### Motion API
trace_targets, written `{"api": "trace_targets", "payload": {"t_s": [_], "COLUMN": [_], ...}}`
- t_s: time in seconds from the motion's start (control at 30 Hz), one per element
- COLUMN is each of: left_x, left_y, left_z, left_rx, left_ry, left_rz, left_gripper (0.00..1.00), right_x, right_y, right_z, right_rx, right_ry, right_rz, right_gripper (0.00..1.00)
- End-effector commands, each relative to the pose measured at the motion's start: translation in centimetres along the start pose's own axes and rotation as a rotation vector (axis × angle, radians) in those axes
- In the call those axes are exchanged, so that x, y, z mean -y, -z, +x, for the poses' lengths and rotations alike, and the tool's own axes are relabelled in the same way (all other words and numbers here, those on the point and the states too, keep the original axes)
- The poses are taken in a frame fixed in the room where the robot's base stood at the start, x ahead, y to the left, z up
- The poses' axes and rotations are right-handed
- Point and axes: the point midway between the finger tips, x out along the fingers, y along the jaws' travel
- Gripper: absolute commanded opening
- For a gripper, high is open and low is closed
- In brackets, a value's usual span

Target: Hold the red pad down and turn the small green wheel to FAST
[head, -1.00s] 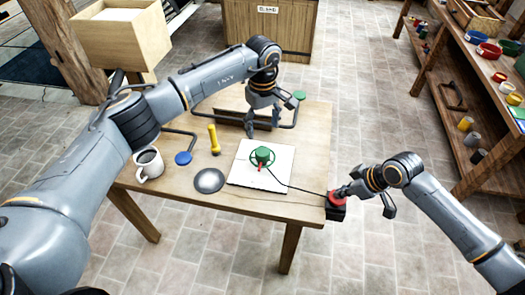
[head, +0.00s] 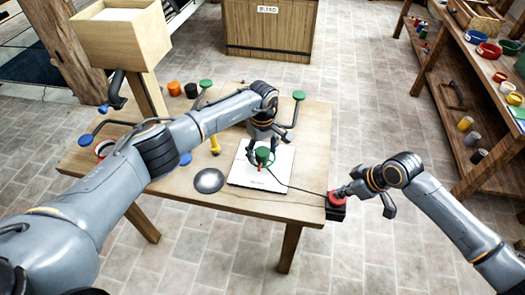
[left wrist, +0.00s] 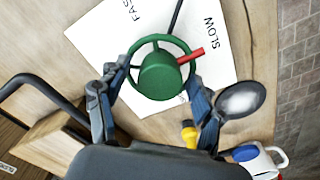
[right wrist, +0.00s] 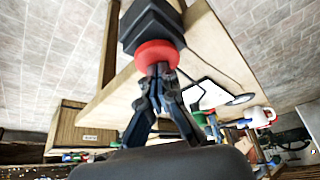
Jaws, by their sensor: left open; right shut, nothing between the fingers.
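The small green wheel (head: 262,155) stands on a white card on the table. In the left wrist view the wheel (left wrist: 160,75) has a red pointer (left wrist: 190,56) aimed to the right, below the word SLOW (left wrist: 215,35). The word FAST (left wrist: 128,9) is at upper left. My left gripper (left wrist: 155,92) is open, its fingers on opposite sides of the wheel; firm contact cannot be told. The red pad (head: 340,198) sits on a black box at the table's right corner. My right gripper (right wrist: 160,75) is shut, fingertips against the red pad (right wrist: 156,53); how far it is pressed cannot be told.
A dark cable runs from the wheel toward the black box (head: 336,213). Green-knobbed rods stand behind. A mug (left wrist: 262,160) shows in the left wrist view.

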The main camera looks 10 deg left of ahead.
Motion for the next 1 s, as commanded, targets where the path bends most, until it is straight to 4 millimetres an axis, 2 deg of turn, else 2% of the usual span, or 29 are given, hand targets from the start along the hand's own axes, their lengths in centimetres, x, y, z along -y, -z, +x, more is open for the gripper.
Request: {"api": "trace_targets", "payload": {"t_s": [0.1, 0.37, 0.73, 1.0], "left_x": [0.0, 0.0, 0.0, 0.03], "left_y": [-0.01, 0.0, 0.01, 0.06], "left_z": [-0.01, -0.03, -0.04, -0.06], "left_rx": [0.0, 0.0, 0.0, 0.0], "left_ry": [0.0, 0.0, 0.0, 0.001], "left_rz": [0.0, 0.0, -0.053, -0.234], "left_gripper": [0.65, 0.13, 0.13, 0.13], "right_x": [0.02, 0.02, 0.03, 0.03], "right_y": [-0.06, -0.07, -0.08, -0.08], "right_z": [0.05, 0.05, 0.06, 0.06], "right_rx": [0.001, 0.002, 0.002, 0.002], "right_ry": [0.001, 0.001, 0.001, 0.001], "right_rz": [0.0, 0.0, 0.0, 0.0], "right_gripper": [0.0, 0.0, 0.0, 0.0]}}
